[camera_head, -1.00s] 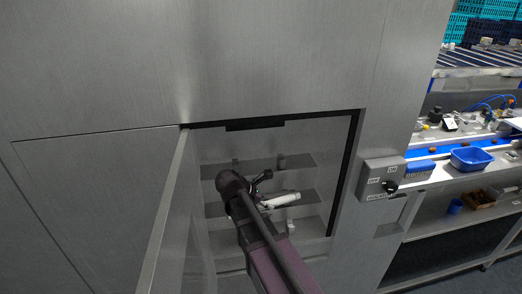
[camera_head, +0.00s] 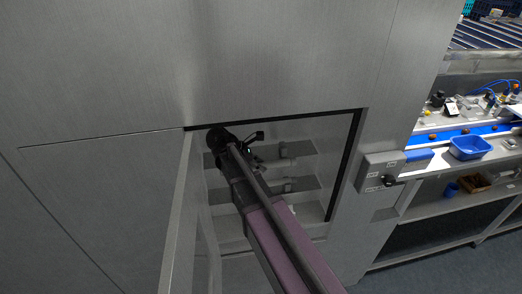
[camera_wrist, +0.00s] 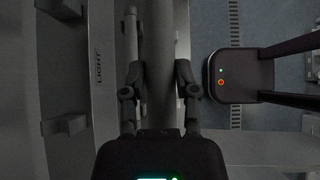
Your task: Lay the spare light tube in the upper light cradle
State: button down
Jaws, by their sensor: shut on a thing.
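My gripper (camera_head: 257,150) is inside the open cabinet, in front of the shelves. In the wrist view my gripper (camera_wrist: 159,72) is shut on the spare light tube (camera_wrist: 161,35), a long grey bar running between the fingers. In the head view I cannot make out the tube behind my arm. In the wrist view, two dark cradle brackets (camera_wrist: 63,125) stand apart at the left, beside a panel marked LIGHT (camera_wrist: 98,90). The tube is to the right of them and apart from them. In the head view a small pale bracket (camera_head: 284,150) shows on the upper shelf.
The cabinet door (camera_head: 178,220) stands open left of my arm. The opening's dark frame (camera_head: 352,150) bounds the right side. A switch box (camera_head: 380,172) is on the wall to the right. A bench with a blue bin (camera_head: 468,147) stands farther right.

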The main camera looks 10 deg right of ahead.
jog(key=shift+w, duration=0.1)
jog(key=w+d, duration=0.1)
jog(key=w, duration=0.3)
jog(key=w+d+f+b, duration=0.1)
jog(key=w, duration=0.4)
jog(key=w+d, duration=0.1)
jog(key=w, duration=0.4)
jog(key=shift+w+d+f, duration=0.15)
jog(key=shift+d+f, duration=0.05)
jog(key=shift+w, duration=0.1)
jog(key=shift+w, duration=0.3)
jog(key=shift+w+d+f+b, duration=0.15)
jog(key=shift+w+f+b, duration=0.1)
jog(key=shift+f+b, duration=1.65)
jog(key=shift+b, duration=0.15)
jog(key=shift+f, duration=0.15)
jog(key=shift+c, duration=1.9)
grip_release()
jog(key=shift+r, duration=0.2)
